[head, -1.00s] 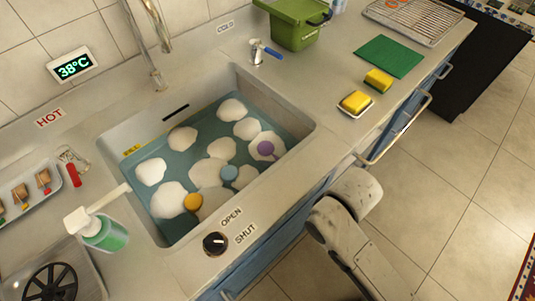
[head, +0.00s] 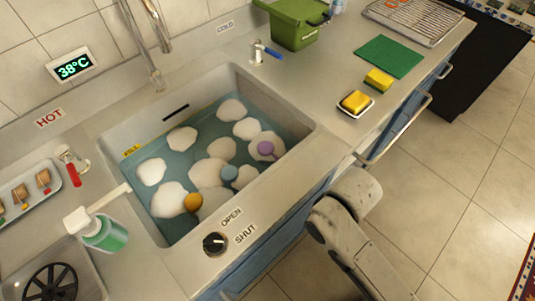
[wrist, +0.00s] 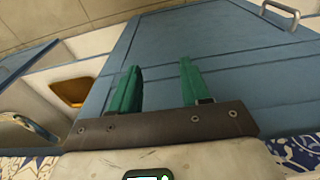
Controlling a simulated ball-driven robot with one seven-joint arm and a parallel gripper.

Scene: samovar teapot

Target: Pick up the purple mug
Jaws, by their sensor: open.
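A small round purple thing (head: 265,148) shows among white foam in the water at the right of the sink (head: 305,135) in the head view. It fits the purple mug, but only its upper part shows and I cannot make out its shape. An orange one (head: 193,202) and a pale blue one (head: 229,173) float or stand nearby. My gripper (wrist: 158,85) is open and empty in the wrist view, its two green fingers apart before blue cabinet fronts. It is not visible in the head view, where my arm hangs below the counter's front edge.
The faucet (head: 155,45) rises behind.

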